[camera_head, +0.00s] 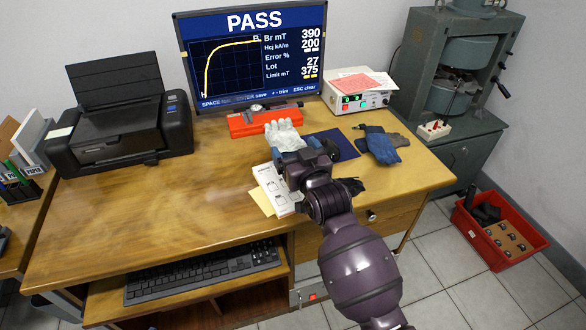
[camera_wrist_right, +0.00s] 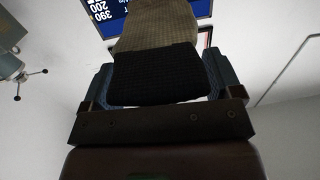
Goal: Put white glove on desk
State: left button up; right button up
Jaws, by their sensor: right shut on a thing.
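The white glove (camera_head: 283,134) shows in the head view just beyond my right gripper (camera_head: 299,150), in front of an orange-red case. The right gripper is shut on it. In the right wrist view the glove (camera_wrist_right: 155,38) looks grey-brown in shade, with a dark cuff (camera_wrist_right: 153,76) between the two blue-grey fingers (camera_wrist_right: 155,88). Its fingers point away from the gripper. The gripper hides its lower part in the head view. The glove is over the wooden desk (camera_head: 165,215); its height above the top is hard to tell. My left gripper is out of view.
A blue-grey glove (camera_head: 380,148) lies right of a dark blue mat (camera_head: 335,143). The orange-red case (camera_head: 250,122) stands before the monitor (camera_head: 250,60). A printer (camera_head: 120,130) stands left; the desk's left-middle is clear.

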notch_tip(320, 180, up, 2)
jog(key=shift+r+p, duration=0.2)
jog(key=shift+p, duration=0.1)
jog(key=shift+r+p, duration=0.65)
jog(key=shift+r, duration=0.15)
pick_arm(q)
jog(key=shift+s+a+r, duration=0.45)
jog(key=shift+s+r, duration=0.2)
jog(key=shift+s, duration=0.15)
pick_arm(e)
jog(key=shift+r, duration=0.1)
